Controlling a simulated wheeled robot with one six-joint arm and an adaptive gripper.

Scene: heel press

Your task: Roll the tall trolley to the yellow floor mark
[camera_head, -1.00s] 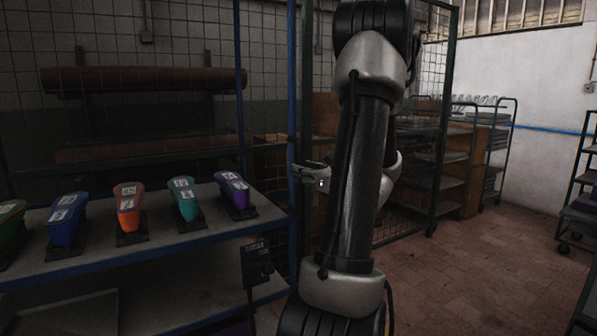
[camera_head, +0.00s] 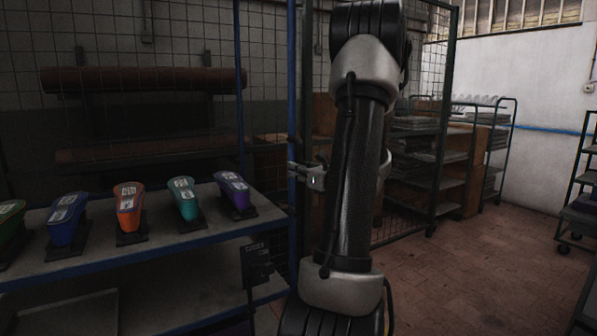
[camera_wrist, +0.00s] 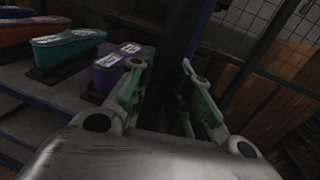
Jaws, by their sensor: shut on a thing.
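The tall trolley looks to be the blue-framed rack with grey shelves (camera_head: 150,262) on the left of the head view; its wheels are out of view. Its near right blue post (camera_head: 292,100) stands upright. My gripper (camera_head: 297,172) is shut on this post, a little above the level of the shelf with the shoe lasts. In the wrist view the dark post (camera_wrist: 187,40) runs between the two fingers of my gripper (camera_wrist: 162,75). The yellow floor mark is not in view.
Several coloured lasts, such as an orange one (camera_head: 130,205) and a purple one (camera_head: 233,190), stand on the shelf. A wire-mesh partition (camera_head: 405,215) stands behind my arm. Green-framed racks (camera_head: 490,150) are at the back right.

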